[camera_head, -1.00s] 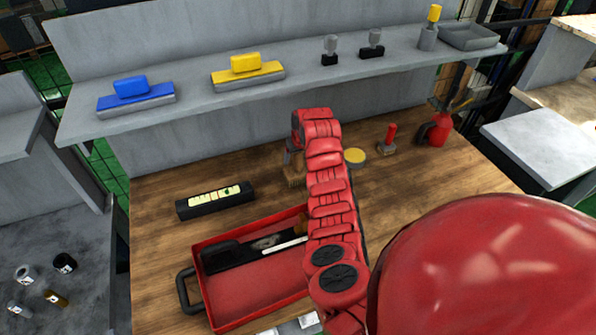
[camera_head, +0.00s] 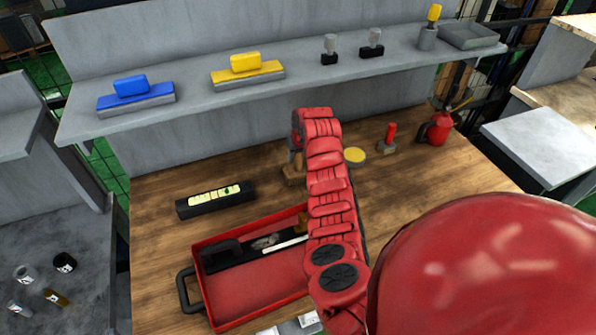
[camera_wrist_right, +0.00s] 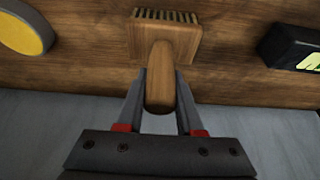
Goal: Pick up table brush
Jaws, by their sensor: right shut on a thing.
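The table brush (camera_wrist_right: 165,45) has a wooden block with bristles and a rounded wooden handle. In the right wrist view my right gripper (camera_wrist_right: 160,105) has its two fingers on either side of the handle and is shut on it. In the head view the brush (camera_head: 293,176) shows beside my red right arm, at the back of the wooden table (camera_head: 160,240). The right gripper (camera_head: 295,158) is partly hidden there by the arm. I cannot tell whether the brush touches the table. My left gripper is not in view.
A black level (camera_head: 215,201) and a red toolbox (camera_head: 255,290) with tools lie left of the arm. A yellow-topped disc (camera_head: 355,155), a red-handled tool (camera_head: 389,140) and a red oil can (camera_head: 438,128) stand to the right. A grey shelf (camera_head: 200,100) runs behind.

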